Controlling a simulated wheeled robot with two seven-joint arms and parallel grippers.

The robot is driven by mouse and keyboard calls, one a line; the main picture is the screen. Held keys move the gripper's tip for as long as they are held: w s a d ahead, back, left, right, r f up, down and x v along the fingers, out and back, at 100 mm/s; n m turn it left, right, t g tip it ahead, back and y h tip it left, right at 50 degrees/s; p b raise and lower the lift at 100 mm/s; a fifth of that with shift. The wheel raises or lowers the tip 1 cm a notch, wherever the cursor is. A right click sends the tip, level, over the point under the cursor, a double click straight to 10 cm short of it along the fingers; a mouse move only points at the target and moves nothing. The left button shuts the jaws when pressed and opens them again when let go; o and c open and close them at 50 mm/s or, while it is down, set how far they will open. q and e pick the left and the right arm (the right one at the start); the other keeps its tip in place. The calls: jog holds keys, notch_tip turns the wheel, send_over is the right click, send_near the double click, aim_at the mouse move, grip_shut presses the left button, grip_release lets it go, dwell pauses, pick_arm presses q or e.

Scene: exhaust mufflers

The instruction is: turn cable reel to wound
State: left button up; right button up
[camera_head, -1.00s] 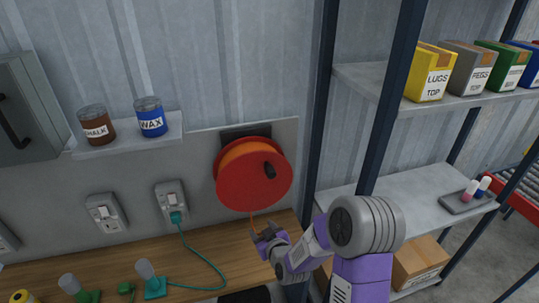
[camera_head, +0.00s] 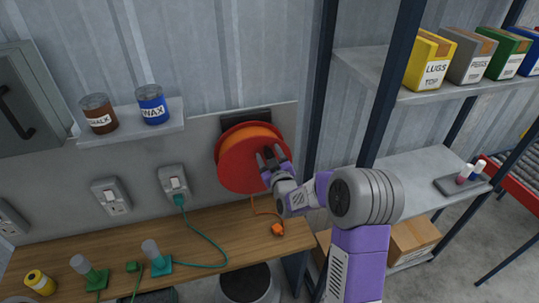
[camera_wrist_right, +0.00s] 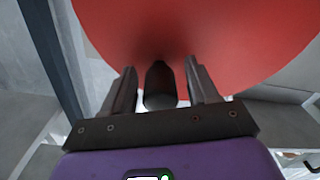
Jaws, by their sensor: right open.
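The red cable reel (camera_head: 232,172) is mounted on the wall panel above the bench, with orange cable (camera_head: 245,133) wound on it. A loose orange end hangs down to an orange plug (camera_head: 278,229) on the bench. My right gripper (camera_head: 270,155) is at the reel's right front face. In the right wrist view, its open fingers (camera_wrist_right: 160,90) stand on either side of the reel's dark handle (camera_wrist_right: 160,82), with small gaps visible. The gripper hides the handle in the head view. My left gripper is not in view.
A wooden bench (camera_head: 222,227) below holds green and teal items and a yellow roll (camera_head: 40,282). A small shelf (camera_head: 130,136) with two jars is left of the reel. A dark shelving post (camera_head: 390,90) stands to the right, near my arm.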

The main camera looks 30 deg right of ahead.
grip_shut()
dwell(0.4)
